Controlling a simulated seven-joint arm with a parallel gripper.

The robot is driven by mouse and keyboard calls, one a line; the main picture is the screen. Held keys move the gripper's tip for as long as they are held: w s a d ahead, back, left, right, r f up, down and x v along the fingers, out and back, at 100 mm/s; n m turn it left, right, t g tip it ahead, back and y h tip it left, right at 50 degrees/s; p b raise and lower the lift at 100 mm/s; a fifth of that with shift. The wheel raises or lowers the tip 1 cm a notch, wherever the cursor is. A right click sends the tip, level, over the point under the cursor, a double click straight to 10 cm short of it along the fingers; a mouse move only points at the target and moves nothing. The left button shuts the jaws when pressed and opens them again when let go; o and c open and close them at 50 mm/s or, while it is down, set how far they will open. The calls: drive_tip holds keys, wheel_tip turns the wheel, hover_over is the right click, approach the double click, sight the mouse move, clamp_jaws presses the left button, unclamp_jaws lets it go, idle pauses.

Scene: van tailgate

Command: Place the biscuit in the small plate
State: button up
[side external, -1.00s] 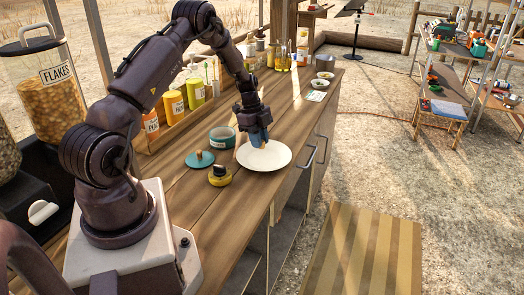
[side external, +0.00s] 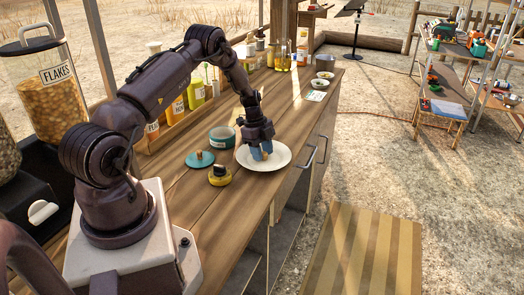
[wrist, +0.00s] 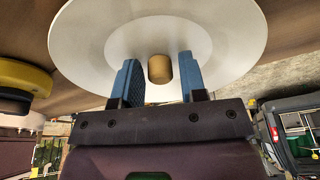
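The small white plate (side external: 243,157) lies on the wooden counter, and it fills the top of the wrist view (wrist: 80,40). The biscuit (wrist: 159,69), a short tan cylinder, shows over the plate's inner circle in the wrist view. It appears to rest on the plate. In the side view my fingers largely hide it. My gripper (side external: 262,153) is low over the plate with its blue fingers spread. In the wrist view the fingers (wrist: 158,75) stand either side of the biscuit with a gap on each side.
Left of the plate are a teal jar (side external: 222,139), a teal lid (side external: 200,158) with a knob, and a yellow-and-black item (side external: 219,176). Bottles (side external: 196,95) stand in a rack behind. Small bowls (side external: 325,77) sit at the far end. The counter's right edge is close to the plate.

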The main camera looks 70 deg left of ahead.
drive_tip(key=v, duration=1.2)
drive_tip(key=w+d+r+n+y, duration=0.1)
drive_tip(key=w+d+r+n, duration=0.15)
drive_tip(key=d+r, duration=0.85)
drive_tip(key=s+d+r+n+t+y, duration=0.1)
drive_tip(key=s+d+r+n, duration=0.2)
drive_tip(key=s+d+r, duration=0.4)
drive_tip(key=s+d+r+n+t+y, duration=0.1)
drive_tip(key=s+d+r+n, duration=0.2)
drive_tip(key=d+r, duration=0.45)
drive_tip(key=s+d+f+n+t, duration=0.2)
drive_tip(key=s+d+n, duration=0.2)
drive_tip(key=s+d, duration=0.4)
drive_tip(key=shift+s+f, duration=0.35)
drive_tip(key=shift+s, duration=0.55)
